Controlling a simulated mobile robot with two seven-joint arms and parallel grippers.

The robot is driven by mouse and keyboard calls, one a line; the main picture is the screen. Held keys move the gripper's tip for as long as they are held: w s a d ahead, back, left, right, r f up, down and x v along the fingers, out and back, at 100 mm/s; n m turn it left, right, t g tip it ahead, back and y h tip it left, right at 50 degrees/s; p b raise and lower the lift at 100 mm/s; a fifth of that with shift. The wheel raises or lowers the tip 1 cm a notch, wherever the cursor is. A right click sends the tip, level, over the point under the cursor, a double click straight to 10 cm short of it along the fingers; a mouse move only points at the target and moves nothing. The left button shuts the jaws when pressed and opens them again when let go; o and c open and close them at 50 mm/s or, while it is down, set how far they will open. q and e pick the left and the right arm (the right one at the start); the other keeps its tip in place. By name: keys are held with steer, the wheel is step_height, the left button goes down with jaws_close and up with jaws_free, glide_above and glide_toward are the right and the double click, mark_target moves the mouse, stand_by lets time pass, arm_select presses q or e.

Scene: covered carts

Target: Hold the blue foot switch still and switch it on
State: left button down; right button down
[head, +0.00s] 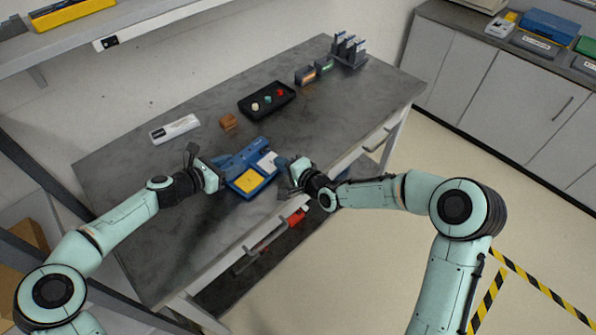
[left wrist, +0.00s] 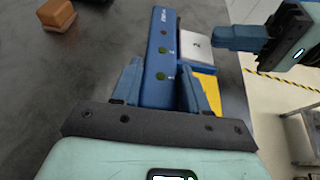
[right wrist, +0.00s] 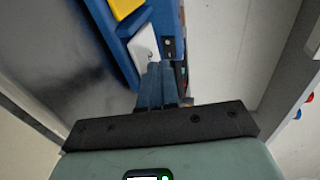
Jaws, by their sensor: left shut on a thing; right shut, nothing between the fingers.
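The blue foot switch (head: 238,163) lies on the grey table near its front edge. It has a yellow pad (head: 250,180) and a white pad (head: 267,162). In the left wrist view its blue housing (left wrist: 158,60) carries green dots. My left gripper (head: 222,172) is shut on this housing, one finger on each side (left wrist: 163,85). My right gripper (head: 287,170) is shut and empty at the right side of the switch. In the right wrist view its fingertips (right wrist: 155,68) are at the white pad (right wrist: 144,45); whether they touch it I cannot tell.
A white box (head: 175,129), a brown block (head: 228,122) and a black tray (head: 250,112) with coloured knobs stand behind the switch. Small boxes (head: 305,75) and a grey rack (head: 347,56) are at the far end. The table's left front is clear.

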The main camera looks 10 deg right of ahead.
steer(key=v, duration=0.8)
steer(key=shift+s, duration=0.2)
steer(key=shift+r, duration=0.15)
steer(key=shift+w+d, duration=0.1)
steer(key=shift+d, duration=0.65)
glide_toward(268, 149)
steer(key=x, duration=0.5)
steer(key=shift+w+a+f, duration=0.1)
steer(key=shift+f, duration=0.15)
steer(key=shift+w+a, duration=0.25)
steer(key=shift+w, duration=0.35)
steer(key=shift+w, duration=0.1)
